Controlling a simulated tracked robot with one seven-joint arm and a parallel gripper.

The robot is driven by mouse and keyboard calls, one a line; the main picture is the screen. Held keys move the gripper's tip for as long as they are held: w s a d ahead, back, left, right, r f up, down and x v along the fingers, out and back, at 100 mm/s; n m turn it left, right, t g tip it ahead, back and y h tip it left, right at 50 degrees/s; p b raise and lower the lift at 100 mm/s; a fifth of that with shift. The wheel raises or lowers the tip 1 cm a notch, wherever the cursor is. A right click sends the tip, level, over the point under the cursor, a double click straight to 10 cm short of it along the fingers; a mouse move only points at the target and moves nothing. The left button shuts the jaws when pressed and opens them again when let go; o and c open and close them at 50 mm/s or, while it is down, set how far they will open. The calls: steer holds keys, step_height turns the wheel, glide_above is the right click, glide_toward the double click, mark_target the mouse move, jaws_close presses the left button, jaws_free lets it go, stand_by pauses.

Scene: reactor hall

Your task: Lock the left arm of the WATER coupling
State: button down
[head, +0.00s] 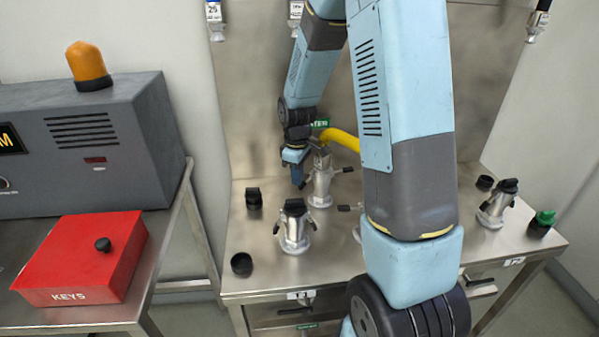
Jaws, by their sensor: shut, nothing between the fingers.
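A silver coupling (320,185) stands upright on the steel bench at the back, with a yellow hose (344,139) joined at its top. A small green label (320,123) is on the panel behind it; I cannot read its text, so I cannot confirm that this is the WATER coupling. A short lever, the coupling's right arm (342,170), sticks out to the right. Its left arm is largely hidden by my gripper. My gripper (297,180) points down just left of the coupling's upper body, shut and empty. I cannot tell whether it touches the left arm.
A black-capped coupling (294,228) stands in front, with black caps (253,198) to its left. Another capped coupling (497,204) and a green cap (542,222) are at the right. A red KEYS box (82,258) sits on the left table. My arm hides the bench's middle right.

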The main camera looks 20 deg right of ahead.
steer(key=shift+d+f, duration=0.25)
steer(key=shift+f, duration=0.25)
steer(key=shift+a, duration=0.1)
steer(key=shift+r, duration=0.1)
step_height(320, 180, up, 7)
steer(key=a, duration=0.1)
stand_by(0.5)
